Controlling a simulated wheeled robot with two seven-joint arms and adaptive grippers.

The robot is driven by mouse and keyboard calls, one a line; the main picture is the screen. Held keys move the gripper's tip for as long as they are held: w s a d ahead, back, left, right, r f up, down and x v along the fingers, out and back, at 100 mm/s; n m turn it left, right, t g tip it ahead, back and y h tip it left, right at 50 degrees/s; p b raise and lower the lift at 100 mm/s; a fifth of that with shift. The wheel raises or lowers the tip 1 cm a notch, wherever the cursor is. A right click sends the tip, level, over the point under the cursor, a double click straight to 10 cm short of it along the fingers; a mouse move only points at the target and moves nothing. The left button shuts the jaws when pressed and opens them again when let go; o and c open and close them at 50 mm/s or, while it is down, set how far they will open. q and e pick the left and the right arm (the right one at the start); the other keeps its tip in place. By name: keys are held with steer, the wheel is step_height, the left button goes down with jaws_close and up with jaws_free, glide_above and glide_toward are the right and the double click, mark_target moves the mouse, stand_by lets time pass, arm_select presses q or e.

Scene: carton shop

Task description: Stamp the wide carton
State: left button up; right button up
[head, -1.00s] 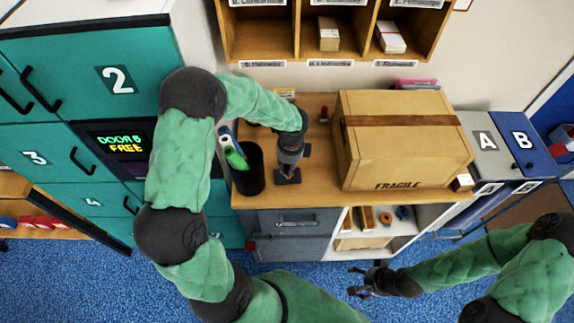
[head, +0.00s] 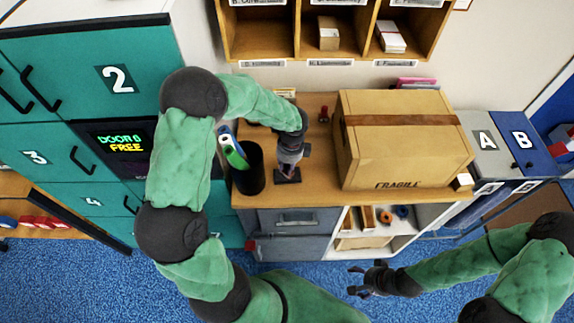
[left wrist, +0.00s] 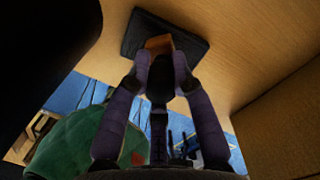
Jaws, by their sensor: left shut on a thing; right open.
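The wide carton (head: 400,145) stands closed on the counter, with brown tape along its top and "FRAGILE" on its front. My left gripper (head: 289,168) is left of the carton, low over the counter. In the left wrist view its fingers (left wrist: 161,68) are shut on a small wooden block (left wrist: 159,43). A flat black square piece (left wrist: 135,38) is right at that block; I cannot tell whether they are joined. The black piece also shows in the head view (head: 287,178). A small red-topped item (head: 323,115) stands behind. My right gripper (head: 366,281) is open and empty, in front of the shelves.
A black pen cup (head: 248,172) stands close left of my left gripper. Teal lockers (head: 85,75) are at left, and a wooden pigeonhole rack (head: 262,38) is above. Grey bin A (head: 484,143) and blue bin B (head: 520,140) stand right of the counter.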

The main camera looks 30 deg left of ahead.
stand_by(0.3)
arm_select(q)
steer(key=shift+r+p, duration=3)
steer(key=shift+r, duration=0.5)
steer(key=shift+f, duration=0.1)
